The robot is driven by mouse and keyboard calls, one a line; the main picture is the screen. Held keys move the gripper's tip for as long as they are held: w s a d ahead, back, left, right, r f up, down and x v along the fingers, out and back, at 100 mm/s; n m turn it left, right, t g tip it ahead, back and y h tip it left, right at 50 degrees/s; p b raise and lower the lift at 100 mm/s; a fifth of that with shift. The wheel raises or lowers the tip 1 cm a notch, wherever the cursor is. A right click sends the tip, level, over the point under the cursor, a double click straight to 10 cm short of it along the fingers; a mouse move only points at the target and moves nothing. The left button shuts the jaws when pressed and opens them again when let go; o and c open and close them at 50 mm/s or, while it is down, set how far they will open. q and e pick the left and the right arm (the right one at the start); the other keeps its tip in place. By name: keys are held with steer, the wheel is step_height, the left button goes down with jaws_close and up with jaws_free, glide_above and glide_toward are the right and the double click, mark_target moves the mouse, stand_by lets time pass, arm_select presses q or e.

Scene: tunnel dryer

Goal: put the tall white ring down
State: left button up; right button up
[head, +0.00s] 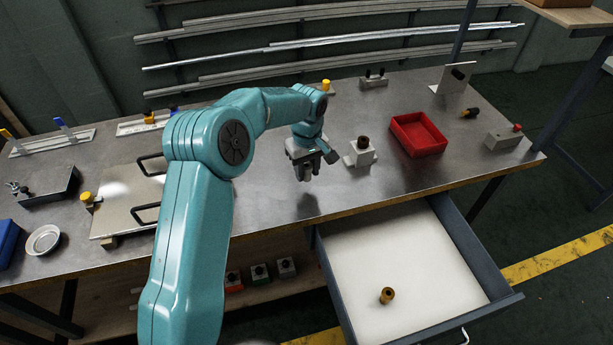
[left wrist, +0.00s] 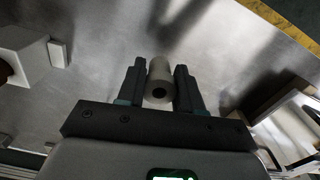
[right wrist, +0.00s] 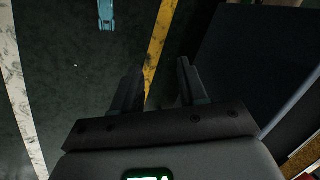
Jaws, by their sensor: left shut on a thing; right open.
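The tall white ring (left wrist: 160,79) stands between the fingers of my left gripper (left wrist: 160,68) in the left wrist view, with its dark bore facing the camera. The gripper is shut on it. In the head view my left gripper (head: 304,172) points down over the bare steel bench (head: 265,205), with a shadow on the bench below it. The ring is too small and dark there to make out clearly. My right gripper (right wrist: 158,70) is open and empty over the dark floor in the right wrist view, and it is out of the head view.
A pale block with a dark knob (head: 360,152) stands just right of my left gripper. A red tray (head: 418,134) is farther right. A plate with handles (head: 125,200) lies left. Below the bench edge an open drawer (head: 400,260) holds a brass bushing (head: 387,295).

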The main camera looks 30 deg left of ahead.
mark_target(307, 180)
arm_select(q)
step_height(307, 180, down, 3)
steer(key=shift+s+a+r, duration=0.1)
steer(key=shift+s+a, duration=0.05)
steer(key=shift+f, duration=0.35)
steer(key=shift+f, duration=0.15)
steer(key=o, duration=1)
steer(key=shift+o, duration=0.2)
